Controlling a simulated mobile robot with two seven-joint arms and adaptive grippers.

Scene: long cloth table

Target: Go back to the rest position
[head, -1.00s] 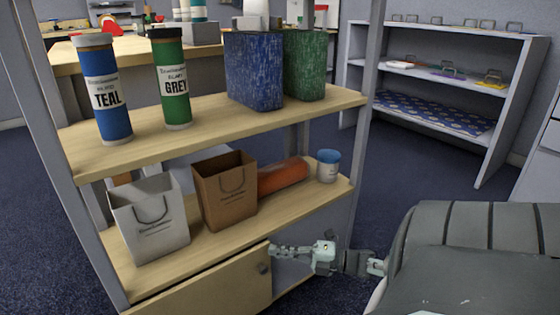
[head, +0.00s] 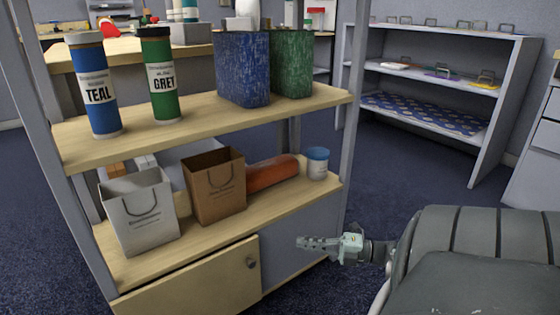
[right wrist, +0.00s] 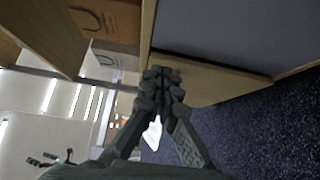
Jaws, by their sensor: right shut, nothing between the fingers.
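My right gripper (head: 302,242) reaches in from the right in the head view. Its fingers are together and empty, pointing left, and they overlap the cupboard's right part in the picture. The cupboard door (head: 195,287) with its round knob (head: 251,262) is to the left of the fingertips, and a gap shows between knob and fingertips. In the right wrist view the shut fingers (right wrist: 163,76) point at a wooden board edge, with blue carpet to the right. I cannot tell how close the fingers are to the board. My left gripper is not in view.
The shelf unit (head: 300,200) holds a white bag (head: 140,215), a brown bag (head: 217,190), an orange roll (head: 272,173) and a blue-lidded jar (head: 317,163). Teal and grey tubes stand above. Open carpet (head: 400,185) lies between it and a grey rack (head: 500,110).

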